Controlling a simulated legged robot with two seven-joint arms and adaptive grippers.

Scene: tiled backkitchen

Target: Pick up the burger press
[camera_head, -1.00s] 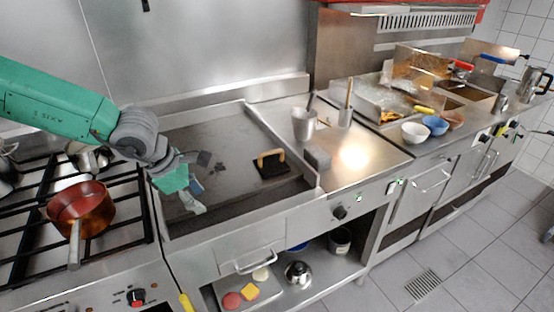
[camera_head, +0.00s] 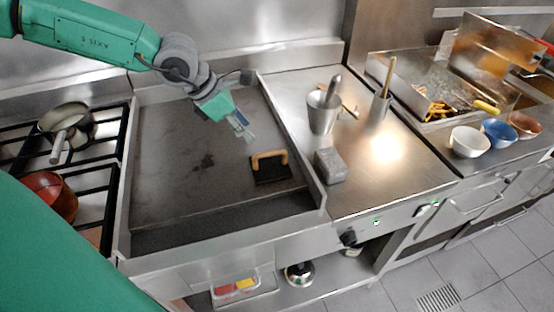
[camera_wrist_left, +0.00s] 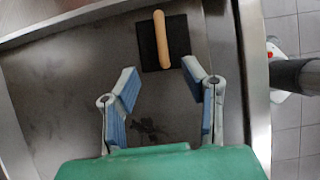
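The burger press (camera_head: 271,171) is a dark square plate with a tan wooden handle. It lies flat on the griddle (camera_head: 170,190), toward its right side. My left gripper (camera_head: 243,128) is above the griddle, up and to the left of the press, and apart from it. In the left wrist view the burger press (camera_wrist_left: 161,41) is beyond the fingertips, a little right of centre. There my left gripper (camera_wrist_left: 158,75) has its two blue-padded fingers spread, with nothing between them. My right gripper is not in view.
A grey block (camera_head: 330,165) and a metal container (camera_head: 322,112) with a utensil stand on the counter right of the griddle. The griddle has raised metal edges. Pans sit on the stove at left. The griddle surface around the press is clear.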

